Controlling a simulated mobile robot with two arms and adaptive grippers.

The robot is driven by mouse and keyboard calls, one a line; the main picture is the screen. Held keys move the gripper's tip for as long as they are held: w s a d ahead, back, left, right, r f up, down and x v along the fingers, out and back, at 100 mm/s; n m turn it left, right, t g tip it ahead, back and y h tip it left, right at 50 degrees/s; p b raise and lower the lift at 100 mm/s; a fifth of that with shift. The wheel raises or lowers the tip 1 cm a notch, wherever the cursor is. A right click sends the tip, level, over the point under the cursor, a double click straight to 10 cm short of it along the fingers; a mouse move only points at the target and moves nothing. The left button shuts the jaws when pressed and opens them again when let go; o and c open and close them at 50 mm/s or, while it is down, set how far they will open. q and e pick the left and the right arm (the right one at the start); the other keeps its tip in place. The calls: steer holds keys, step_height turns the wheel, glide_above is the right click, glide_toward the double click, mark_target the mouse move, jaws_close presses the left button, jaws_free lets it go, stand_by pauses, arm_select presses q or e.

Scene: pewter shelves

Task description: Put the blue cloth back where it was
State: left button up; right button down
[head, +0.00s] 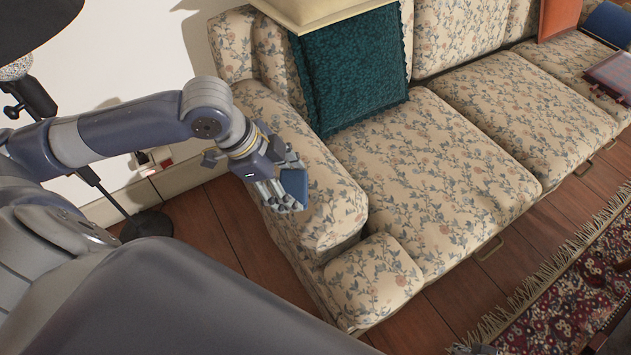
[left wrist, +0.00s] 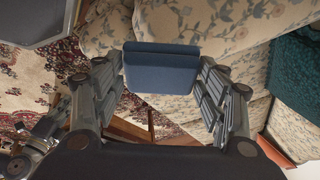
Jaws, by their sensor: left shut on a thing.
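The blue cloth (head: 294,186) is a folded, flat-looking blue piece at the fingertips of my left gripper (head: 284,190). In the left wrist view the blue cloth (left wrist: 160,68) spans the gap between the two fingers. My left gripper is shut on it, over the rounded left arm of the floral sofa (head: 315,205). I cannot tell whether the cloth touches the sofa arm. A dark jointed part at the lower left of the left wrist view looks like my right gripper (left wrist: 42,135); its jaw state is unclear.
A dark teal cushion (head: 355,75) leans on the sofa back. A plaid item (head: 612,75), a blue item (head: 608,24) and an orange item (head: 557,18) are at the sofa's far right. A black lamp base (head: 146,226) stands left of the sofa. The middle seats are clear.

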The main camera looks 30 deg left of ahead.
arm_select(q)
steer(key=s+a+f+n+b, duration=0.2)
steer(key=s+a+f+b, duration=0.1)
steer(key=a, duration=0.1)
steer(key=shift+g, duration=0.3)
steer(key=w, duration=0.4)
steer(key=w+d+b, duration=0.1)
steer(key=w, duration=0.4)
steer(key=w+d+f+b, duration=0.1)
steer(key=w, duration=0.4)
steer(key=shift+w+d+f, duration=0.1)
steer(key=shift+w+d, duration=0.05)
steer(key=shift+w, duration=0.1)
steer(key=shift+w+b, duration=0.3)
steer(key=shift+w, duration=0.2)
step_height(320, 180, down, 3)
steer(key=shift+f+b, duration=0.2)
steer(key=shift+b, duration=0.65)
steer(key=shift+f, duration=0.1)
arm_select(e)
steer(key=w+a+r+t+y, duration=0.1)
steer(key=w+a+r+t, duration=0.2)
steer(key=w+r+t, duration=0.3)
steer(key=w+a+r+t+y, duration=0.2)
steer(key=w+r+t, duration=0.3)
steer(key=w+r, duration=0.3)
step_height(320, 180, up, 2)
steer(key=shift+w+a+r+n+t, duration=0.1)
steer(key=shift+w+a+n+t, duration=0.2)
steer(key=shift+a+t, duration=0.1)
